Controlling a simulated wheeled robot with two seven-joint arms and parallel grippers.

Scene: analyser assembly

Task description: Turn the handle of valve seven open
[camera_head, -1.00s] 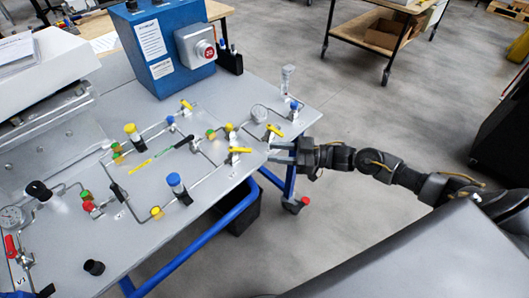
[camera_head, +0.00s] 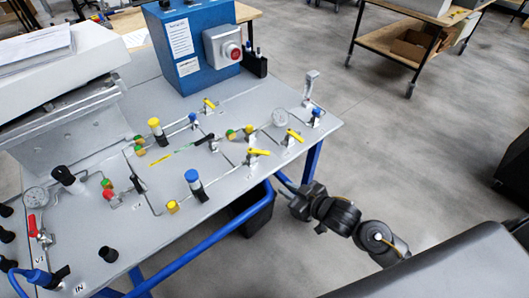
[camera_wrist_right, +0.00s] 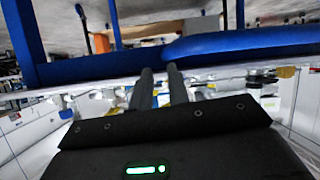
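Several valves with yellow lever handles stand on the grey panel (camera_head: 235,185): one at the back (camera_head: 208,104), one at the right (camera_head: 293,135) and one near the front edge (camera_head: 259,152). I cannot read which is valve seven. A red-handled valve (camera_head: 32,226) at the far left has a label that looks like V1. My right gripper (camera_head: 281,180) is beside the table's front right edge, apart from the handles. In the right wrist view its two fingers (camera_wrist_right: 159,69) are parallel with a narrow gap and nothing between them. My left gripper is out of view.
A blue table frame rail (camera_head: 215,233) runs along the front edge, and a blue bar also crosses the right wrist view (camera_wrist_right: 250,43). A blue box with a red button (camera_head: 190,50) stands at the back. Open floor lies to the right, with a wooden cart (camera_head: 400,45) beyond.

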